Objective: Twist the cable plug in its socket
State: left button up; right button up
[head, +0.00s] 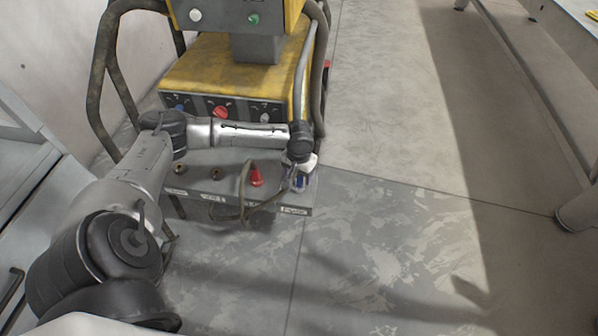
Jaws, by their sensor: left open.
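A yellow machine (190,75) stands at the upper middle, with a grey socket ledge (205,190) along its lower front. A red plug (256,176) stands upright on the ledge, with a cable beside it. A small blue part (298,182), perhaps another plug, shows at the right end of the ledge. My left gripper (299,181) is open and points down around or right over this blue part. I cannot tell whether the fingers touch it. The gripper hides most of the blue part and its socket. My right gripper is out of view.
Brown cables (243,212) loop in front of the ledge. A red knob (221,112) and others sit on the machine's panel. A tubular handle (97,75) rises at left. The floor (390,240) to the right is clear; a table leg (580,208) stands at the right edge.

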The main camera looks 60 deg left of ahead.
pick_arm(q)
jog(key=shift+c, duration=0.2)
jog(key=c, duration=1)
jog(key=shift+r+p, duration=0.1)
jog(key=shift+p, duration=0.5)
jog(key=shift+c, duration=0.3)
jog(key=shift+s+n+p, duration=0.1)
jog(key=shift+n+p, duration=1)
jog(key=shift+p, duration=0.5)
jog(key=shift+a+n+p, duration=0.1)
jog(key=shift+n+p, duration=0.8)
jog(key=shift+p, duration=0.55)
